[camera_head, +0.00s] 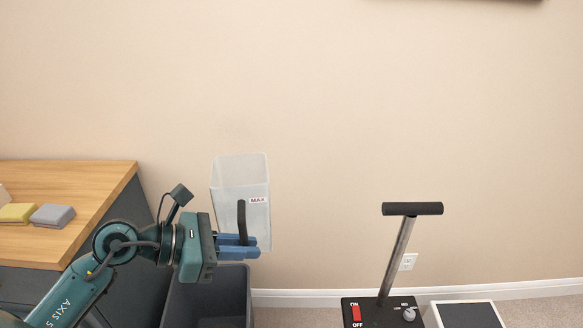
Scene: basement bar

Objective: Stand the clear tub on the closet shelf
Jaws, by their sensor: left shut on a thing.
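The clear tub (240,181) is a translucent, tall, open-topped container with a red MAX label on its side. It is held in the air, roughly upright, in front of the wall. My left gripper (240,246) reaches in from the left with blue fingers shut on the lower part of the tub. A dark curved bar, perhaps a handle, stands in front of the tub just above the fingers. The closet shelf is not in view. My right gripper is not in view.
A wooden-topped counter (75,190) with folded yellow and grey cloths (52,215) is at left. A dark grey bin (208,297) stands below the tub. A black device with a T-handle (412,209) and a white-framed dark panel (466,315) are at lower right.

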